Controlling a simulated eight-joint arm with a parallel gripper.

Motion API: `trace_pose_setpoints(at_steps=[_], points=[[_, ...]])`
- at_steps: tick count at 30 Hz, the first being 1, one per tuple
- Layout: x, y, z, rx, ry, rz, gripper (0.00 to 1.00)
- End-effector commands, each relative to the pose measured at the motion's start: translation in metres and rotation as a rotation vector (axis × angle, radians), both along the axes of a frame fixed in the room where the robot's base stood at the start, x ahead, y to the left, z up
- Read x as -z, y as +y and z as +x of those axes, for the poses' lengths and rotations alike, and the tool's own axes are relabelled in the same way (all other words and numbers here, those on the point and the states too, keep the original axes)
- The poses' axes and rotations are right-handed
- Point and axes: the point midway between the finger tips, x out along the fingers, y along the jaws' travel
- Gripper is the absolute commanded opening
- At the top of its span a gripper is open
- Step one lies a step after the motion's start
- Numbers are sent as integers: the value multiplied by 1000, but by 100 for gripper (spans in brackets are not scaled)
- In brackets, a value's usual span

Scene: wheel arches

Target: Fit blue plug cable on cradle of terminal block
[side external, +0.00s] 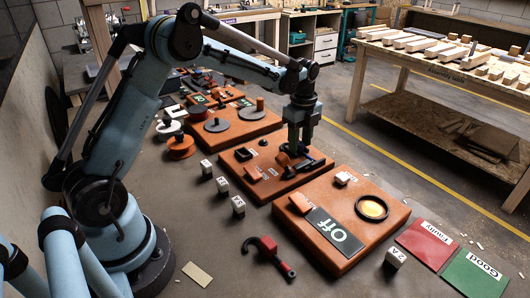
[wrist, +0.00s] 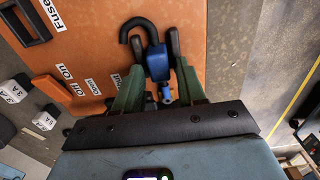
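The blue plug (wrist: 157,64) is between the dark fingertips of my gripper (wrist: 155,46) in the wrist view, and both fingers appear to press on it. A short blue end (wrist: 165,93) points back toward my wrist. A black hooked piece (wrist: 136,27) curves beyond the plug; I cannot tell whether it is the cable or part of a fixture. In the side view my gripper (side external: 296,148) points down, low over the right part of the middle orange board (side external: 275,182). Dark parts (side external: 316,163) lie around the fingertips. The terminal block's cradle cannot be told apart here.
The board carries a black fuse frame (wrist: 26,22) and a switch labelled on and off. White lettered cubes (side external: 222,186) stand along its near side. The board with the "Off" plate (side external: 334,232) is in front. A red-and-black tool (side external: 268,252) lies on the table.

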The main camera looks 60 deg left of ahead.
Motion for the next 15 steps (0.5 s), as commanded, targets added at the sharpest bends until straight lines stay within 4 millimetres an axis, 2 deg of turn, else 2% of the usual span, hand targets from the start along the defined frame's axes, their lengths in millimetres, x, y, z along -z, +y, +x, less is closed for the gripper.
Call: trace_pose_setpoints(at_steps=[2, 11, 15], points=[[0, 0, 0, 0, 0, 0, 52], [-1, 0, 0, 0, 0, 0, 52], [-12, 0, 0, 0, 0, 0, 52]])
